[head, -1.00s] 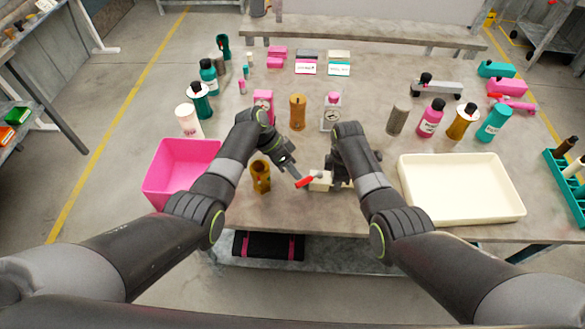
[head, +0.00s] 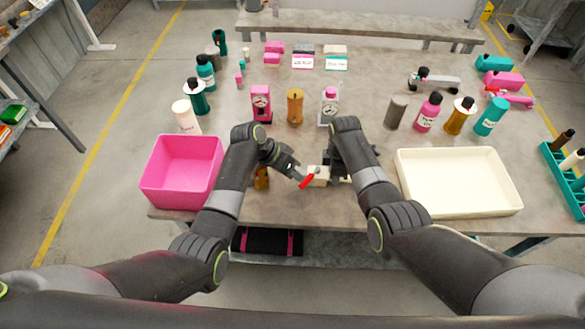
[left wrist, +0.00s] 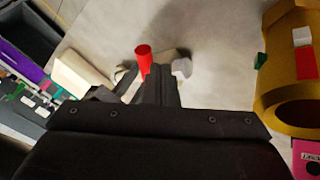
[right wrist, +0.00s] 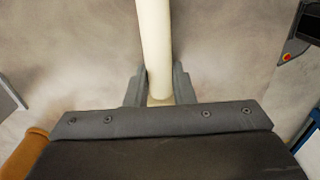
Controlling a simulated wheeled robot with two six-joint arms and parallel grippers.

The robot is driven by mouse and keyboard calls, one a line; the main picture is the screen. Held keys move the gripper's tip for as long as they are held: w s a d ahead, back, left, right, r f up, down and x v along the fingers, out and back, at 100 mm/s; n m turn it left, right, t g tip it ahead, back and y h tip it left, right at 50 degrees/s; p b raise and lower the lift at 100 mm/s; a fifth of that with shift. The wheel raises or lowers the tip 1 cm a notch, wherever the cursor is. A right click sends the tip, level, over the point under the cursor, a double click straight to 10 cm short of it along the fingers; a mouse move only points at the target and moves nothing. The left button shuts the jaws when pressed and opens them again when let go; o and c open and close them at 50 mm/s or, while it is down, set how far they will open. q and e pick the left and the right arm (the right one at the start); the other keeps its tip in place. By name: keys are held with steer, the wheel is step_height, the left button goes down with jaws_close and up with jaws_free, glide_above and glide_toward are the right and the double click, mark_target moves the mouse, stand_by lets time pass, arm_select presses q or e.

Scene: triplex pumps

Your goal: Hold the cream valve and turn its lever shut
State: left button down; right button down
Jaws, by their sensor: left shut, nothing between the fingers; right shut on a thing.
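The cream valve (head: 319,175) is at the front middle of the table, with its red lever (head: 307,181) slanting at its left end. My right gripper (head: 338,174) is shut on the valve; in the right wrist view the cream pipe (right wrist: 154,40) runs between its fingers (right wrist: 160,88). My left gripper (head: 299,178) is shut and empty right beside the lever. In the left wrist view the red lever (left wrist: 143,60) stands just left of the closed fingertips (left wrist: 160,78); whether they touch is unclear. The fingers partly hide the valve.
A pink bin (head: 160,200) is at left, a cream tray (head: 462,207) at right. Bottles and gauges stand farther back.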

mark_target(303, 186)
arm_select(q)
steer(key=shift+s+d+n, duration=0.3)
steer(key=shift+s+d, duration=0.1)
steer(key=shift+s, duration=0.15)
steer(key=shift+s+d, duration=0.7)
steer(key=shift+d, duration=0.05)
steer(key=shift+s+d, duration=0.1)
